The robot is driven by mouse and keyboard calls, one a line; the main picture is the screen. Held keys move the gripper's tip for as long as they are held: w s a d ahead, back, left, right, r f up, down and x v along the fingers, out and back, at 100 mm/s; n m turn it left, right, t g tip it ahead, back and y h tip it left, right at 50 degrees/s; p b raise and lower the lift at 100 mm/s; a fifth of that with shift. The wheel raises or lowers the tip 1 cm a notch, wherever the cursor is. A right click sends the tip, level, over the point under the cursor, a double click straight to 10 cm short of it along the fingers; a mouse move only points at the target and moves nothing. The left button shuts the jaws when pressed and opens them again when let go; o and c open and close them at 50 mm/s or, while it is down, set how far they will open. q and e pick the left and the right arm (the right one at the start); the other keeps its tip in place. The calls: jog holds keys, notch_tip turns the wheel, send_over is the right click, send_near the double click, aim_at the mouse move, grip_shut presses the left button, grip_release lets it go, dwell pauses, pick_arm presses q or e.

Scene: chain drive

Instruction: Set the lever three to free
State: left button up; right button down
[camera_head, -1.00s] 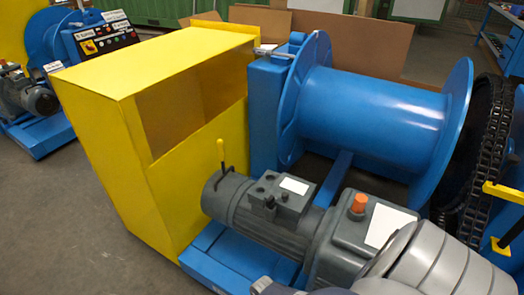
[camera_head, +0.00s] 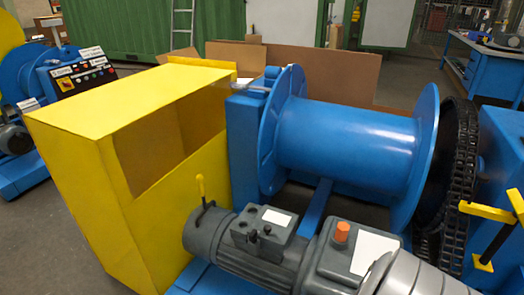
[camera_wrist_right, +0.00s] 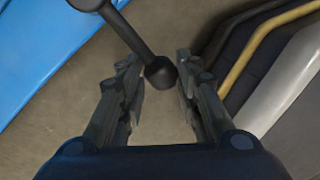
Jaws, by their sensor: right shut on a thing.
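In the right wrist view a black lever (camera_wrist_right: 135,38) with a round ball knob (camera_wrist_right: 160,72) reaches in from the top, its other end on a dark round hub. My right gripper (camera_wrist_right: 160,92) has its two fingers on either side of the ball knob and is shut on it. No lever label can be read in this view. In the head view a short lever with a yellow grip (camera_head: 201,186) stands on the end of the grey motor (camera_head: 255,245); I cannot tell which number it has. My left gripper is not in view.
A yellow cabinet (camera_head: 105,110) stands left of a blue drum (camera_head: 350,140) with a black chain (camera_head: 462,150) at its right. A yellow bracket (camera_head: 488,212) sticks out at the right edge. A blue panel (camera_wrist_right: 45,45) lies left of the lever in the wrist view.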

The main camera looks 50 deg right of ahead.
jog(key=c, duration=1.3)
grip_release()
jog(key=shift+s+d+f, duration=0.1)
jog(key=shift+s+d, duration=0.1)
jog(key=shift+s, duration=0.4)
jog(key=shift+o, duration=0.4)
jog(key=shift+w, duration=0.3)
jog(key=shift+w+r, duration=0.25)
jog(key=shift+r, duration=0.7)
notch_tip(320, 180, up, 10)
jog(key=w, duration=0.1)
jog(key=shift+w+d, duration=0.3)
jog(key=shift+d, duration=0.05)
